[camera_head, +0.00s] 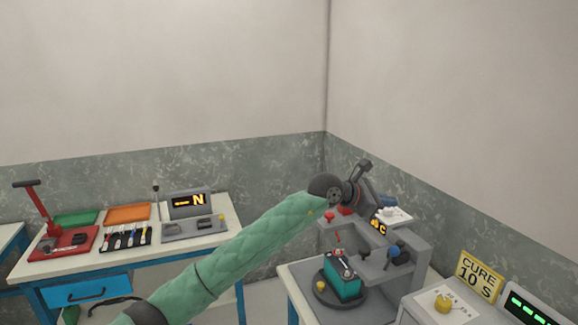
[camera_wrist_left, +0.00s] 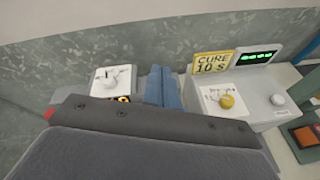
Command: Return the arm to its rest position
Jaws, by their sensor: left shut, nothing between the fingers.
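My left arm, in a green padded sleeve (camera_head: 245,250), reaches across the head view from the lower left. My left gripper (camera_head: 388,201) is at its end, over the grey press-like station (camera_head: 408,240) at the right. Its two blue fingers are together and empty; they also show in the left wrist view (camera_wrist_left: 164,87), beyond the dark gripper body. The fingers are close to a white plate (camera_head: 394,215) on top of the station in the picture; I cannot tell whether they touch it. My right gripper is not in view.
A green battery (camera_head: 343,284) stands on a round dark base under the station. A cure unit with a yellow sign (camera_head: 480,276) and yellow knob stands at the right. A left bench (camera_head: 150,262) holds a red press, trays and tools. Walls form a corner behind.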

